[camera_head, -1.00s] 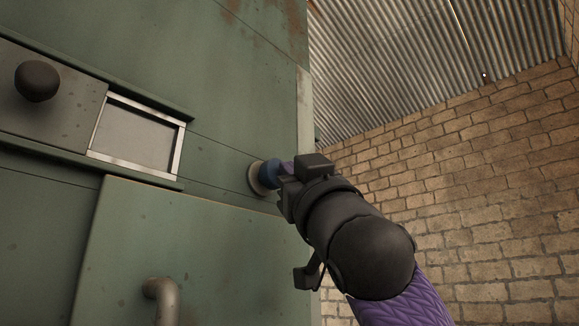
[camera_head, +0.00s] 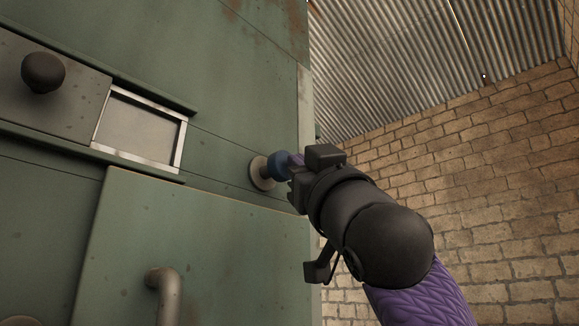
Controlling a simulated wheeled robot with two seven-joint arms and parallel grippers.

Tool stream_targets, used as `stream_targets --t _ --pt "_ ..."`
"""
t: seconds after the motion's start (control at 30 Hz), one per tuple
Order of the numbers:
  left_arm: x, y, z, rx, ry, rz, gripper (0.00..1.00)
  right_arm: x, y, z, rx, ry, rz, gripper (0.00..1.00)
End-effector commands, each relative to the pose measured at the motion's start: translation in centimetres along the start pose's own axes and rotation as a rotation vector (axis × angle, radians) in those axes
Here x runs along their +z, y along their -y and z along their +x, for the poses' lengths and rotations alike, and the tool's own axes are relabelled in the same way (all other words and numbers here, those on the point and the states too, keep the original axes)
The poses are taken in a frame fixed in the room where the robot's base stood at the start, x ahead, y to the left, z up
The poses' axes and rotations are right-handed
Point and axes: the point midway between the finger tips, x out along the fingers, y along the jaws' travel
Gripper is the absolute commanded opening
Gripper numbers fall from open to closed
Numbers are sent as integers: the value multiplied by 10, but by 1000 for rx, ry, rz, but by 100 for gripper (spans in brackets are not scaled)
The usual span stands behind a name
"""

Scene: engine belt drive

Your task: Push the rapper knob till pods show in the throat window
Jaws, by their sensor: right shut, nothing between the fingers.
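The rapper knob (camera_head: 278,164) is blue and sits on a pale round collar (camera_head: 261,173) at the right part of the green machine front. My right gripper (camera_head: 294,166) is shut and empty, its tips right at the knob; the gripper body hides part of it, and I cannot tell if they touch. The throat window (camera_head: 138,127) is a metal-framed pane left of the knob. It shows a plain greyish face, with no pods visible in it. My left gripper is not in view.
A dark round knob (camera_head: 43,72) stands on a sliding plate (camera_head: 62,101) left of the window. A bent pipe handle (camera_head: 164,290) sticks out of the lower green panel (camera_head: 215,250). A brick wall (camera_head: 480,170) and corrugated sheet (camera_head: 420,60) lie to the right.

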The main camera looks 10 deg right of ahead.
Motion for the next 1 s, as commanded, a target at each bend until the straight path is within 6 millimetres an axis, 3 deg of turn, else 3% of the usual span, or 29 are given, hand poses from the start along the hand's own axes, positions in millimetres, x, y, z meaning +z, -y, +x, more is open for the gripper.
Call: stream_targets --t 0.57,1.0 --pt "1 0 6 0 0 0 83 -7 -7 -10 1 -1 0 0" --pt "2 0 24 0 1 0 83 -27 -28 -40 2 -2 -1 0"
